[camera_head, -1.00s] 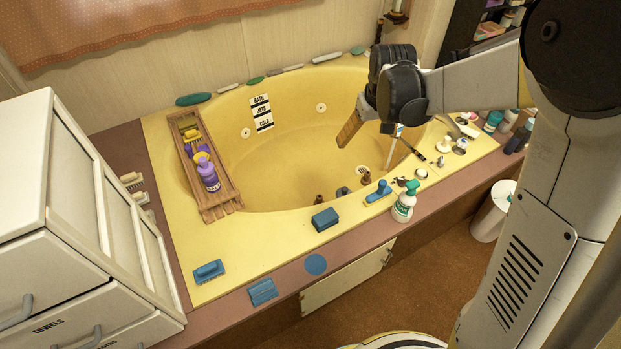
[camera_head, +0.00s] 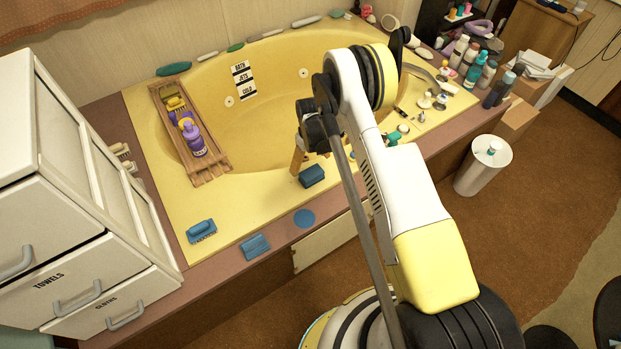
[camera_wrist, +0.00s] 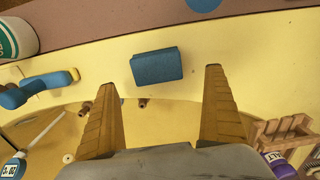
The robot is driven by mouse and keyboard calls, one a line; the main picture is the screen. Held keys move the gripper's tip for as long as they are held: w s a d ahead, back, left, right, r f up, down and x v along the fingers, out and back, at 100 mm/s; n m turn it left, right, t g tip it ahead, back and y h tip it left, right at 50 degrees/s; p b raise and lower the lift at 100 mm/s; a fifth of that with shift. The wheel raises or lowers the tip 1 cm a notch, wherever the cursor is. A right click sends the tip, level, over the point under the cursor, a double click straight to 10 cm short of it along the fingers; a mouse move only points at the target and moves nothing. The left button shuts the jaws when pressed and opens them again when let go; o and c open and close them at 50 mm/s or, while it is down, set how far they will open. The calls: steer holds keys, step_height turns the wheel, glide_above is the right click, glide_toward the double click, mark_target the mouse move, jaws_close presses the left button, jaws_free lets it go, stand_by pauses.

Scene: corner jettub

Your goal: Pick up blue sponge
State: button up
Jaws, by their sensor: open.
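The blue sponge (camera_head: 312,176) is a small dark-blue block on the yellow front rim of the tub (camera_head: 147,163). It also shows in the wrist view (camera_wrist: 157,67), lying on the rim beyond my fingertips, between their lines. My gripper (camera_wrist: 160,88) is open, with two ribbed tan fingers apart and nothing between them. In the head view my gripper (camera_head: 299,152) is just above and left of the sponge, partly hidden behind my own arm. I cannot tell the exact height of the fingers over the rim.
A wooden caddy (camera_head: 212,166) with a purple bottle (camera_head: 194,140) spans the tub's left side. A blue-handled brush (camera_wrist: 38,88) and white bottle (camera_wrist: 16,38) are left in the wrist view.

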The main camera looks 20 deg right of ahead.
mark_target(312, 172)
steer(key=f+b, duration=0.1)
steer(key=f, duration=0.1)
steer(key=f+b, duration=0.1)
steer(key=f, duration=0.2)
steer(key=f+b, duration=0.1)
steer(key=f, duration=0.1)
steer(key=shift+d+f+b, duration=0.2)
steer(key=shift+d+b, duration=0.1)
steer(key=shift+r, duration=0.1)
steer(key=c, duration=1)
